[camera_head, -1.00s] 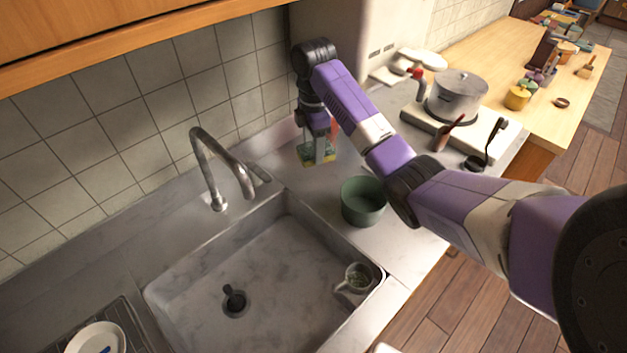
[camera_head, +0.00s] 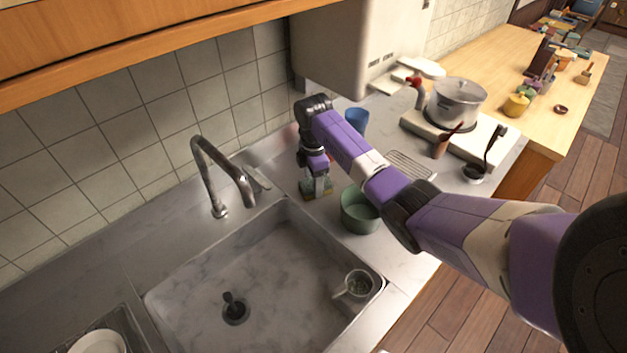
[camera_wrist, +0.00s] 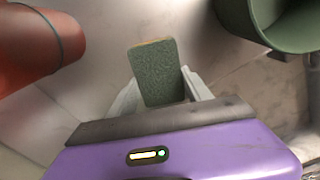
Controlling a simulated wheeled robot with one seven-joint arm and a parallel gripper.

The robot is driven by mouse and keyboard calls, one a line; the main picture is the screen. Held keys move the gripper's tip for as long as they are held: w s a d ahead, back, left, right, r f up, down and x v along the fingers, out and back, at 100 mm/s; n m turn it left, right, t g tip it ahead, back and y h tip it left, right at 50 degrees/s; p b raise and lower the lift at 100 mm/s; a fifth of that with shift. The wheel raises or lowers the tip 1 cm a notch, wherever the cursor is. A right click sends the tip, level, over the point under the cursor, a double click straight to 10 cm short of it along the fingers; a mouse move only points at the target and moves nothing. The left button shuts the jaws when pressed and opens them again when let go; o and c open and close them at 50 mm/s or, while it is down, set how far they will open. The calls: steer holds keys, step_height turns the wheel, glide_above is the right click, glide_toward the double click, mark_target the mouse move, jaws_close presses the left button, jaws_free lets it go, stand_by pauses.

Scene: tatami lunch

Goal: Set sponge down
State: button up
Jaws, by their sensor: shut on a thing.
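The sponge (camera_wrist: 158,72) shows its green scouring face in the wrist view, between the two pale fingers of my gripper (camera_wrist: 160,95). A thin yellowish edge shows at its far end. In the head view my gripper (camera_head: 318,184) points down at the counter behind the sink, with the sponge (camera_head: 306,190) at its fingertips. The sponge is at or very close to the counter (camera_head: 283,170); I cannot tell whether it touches. My gripper is shut on it.
A red-orange object (camera_wrist: 35,48) is close on the other side. The sink (camera_head: 275,270) holds a cup (camera_head: 358,284). The faucet (camera_head: 215,175) is to the left, and a blue cup (camera_head: 356,120) stands behind my arm.

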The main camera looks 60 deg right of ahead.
steer(key=shift+f, duration=0.2)
steer(key=o, duration=1.3)
steer(key=shift+r, duration=0.1)
step_height(320, 180, up, 12)
steer(key=shift+r, duration=0.15)
